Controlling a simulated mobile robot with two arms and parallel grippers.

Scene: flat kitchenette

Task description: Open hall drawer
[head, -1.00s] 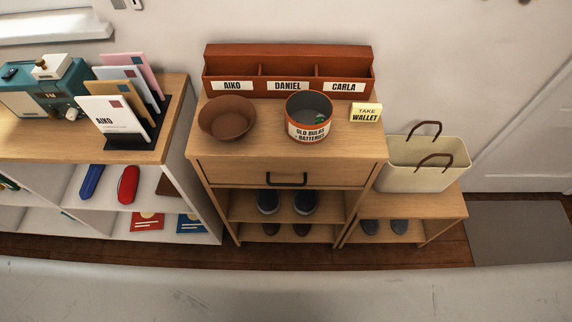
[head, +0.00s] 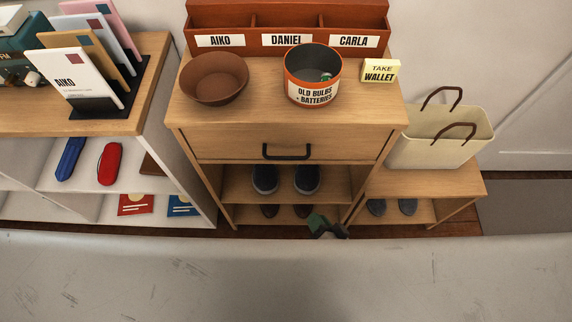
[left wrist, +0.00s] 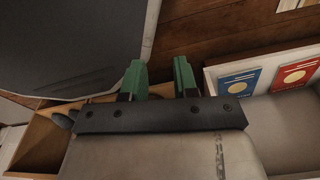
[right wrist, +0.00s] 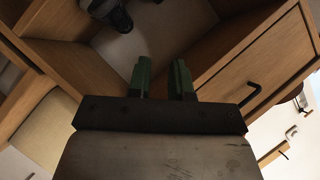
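The hall drawer (head: 230,143) is the wooden front under the cabinet top, and it looks shut. Its dark bar handle (head: 287,154) is at the middle of the front. In the right wrist view the drawer front and handle (right wrist: 251,92) lie to the right of my right gripper (right wrist: 161,80), which is open and empty. In the head view my right gripper (head: 326,224) shows in part, low in front of the cabinet and below the handle, apart from it. My left gripper (left wrist: 160,80) is open and empty in the left wrist view and is out of the head view.
On the cabinet top stand a brown bowl (head: 214,80), a bulb and battery tin (head: 312,92), a wallet sign (head: 380,71) and a mail sorter (head: 286,22). Shoes (head: 286,179) sit on the shelves below. A bag (head: 438,138) stands on the right bench; a white shelf (head: 85,205) is left.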

